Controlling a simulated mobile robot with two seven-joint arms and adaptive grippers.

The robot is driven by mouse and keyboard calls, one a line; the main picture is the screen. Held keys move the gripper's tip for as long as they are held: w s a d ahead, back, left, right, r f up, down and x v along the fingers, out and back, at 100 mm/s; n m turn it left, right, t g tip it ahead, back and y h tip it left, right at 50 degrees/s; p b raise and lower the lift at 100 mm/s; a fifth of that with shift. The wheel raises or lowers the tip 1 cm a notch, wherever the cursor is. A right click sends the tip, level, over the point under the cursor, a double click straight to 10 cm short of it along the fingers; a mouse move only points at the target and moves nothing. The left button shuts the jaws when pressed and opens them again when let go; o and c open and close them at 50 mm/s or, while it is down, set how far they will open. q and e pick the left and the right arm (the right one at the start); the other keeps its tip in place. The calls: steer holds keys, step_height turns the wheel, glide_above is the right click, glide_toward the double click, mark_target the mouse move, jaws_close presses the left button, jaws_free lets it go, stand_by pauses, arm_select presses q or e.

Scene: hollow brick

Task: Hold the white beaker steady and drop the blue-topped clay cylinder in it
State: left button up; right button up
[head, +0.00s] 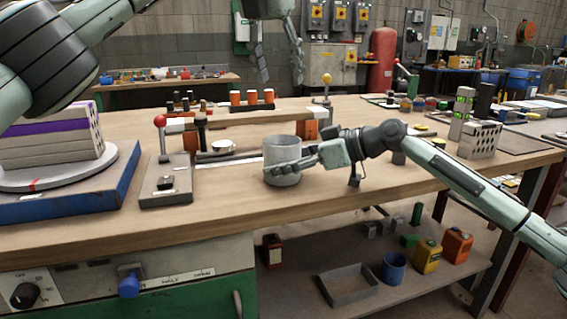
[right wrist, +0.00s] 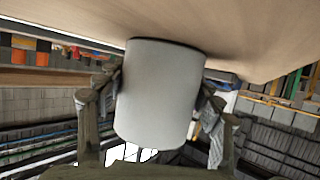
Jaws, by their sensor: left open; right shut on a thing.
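The white beaker (head: 282,150) stands upright on the wooden bench, near the middle of the head view. My right gripper (head: 290,167) is shut around its lower side. In the right wrist view the beaker (right wrist: 158,95) fills the space between the two fingers. My left gripper (head: 281,78) hangs open and empty, high above and behind the beaker, with its fingers pointing down. Several orange clay-coloured cylinders (head: 252,97) stand in a dark rack at the back of the bench. I cannot make out a blue top on any of them. The inside of the beaker is hidden.
A lever fixture with a red knob (head: 160,121) stands left of the beaker. A turntable with stacked bricks (head: 55,178) is at the far left. A perforated hollow brick (head: 480,140) stands at the right. The bench front near the beaker is clear.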

steer(key=o, duration=1.5)
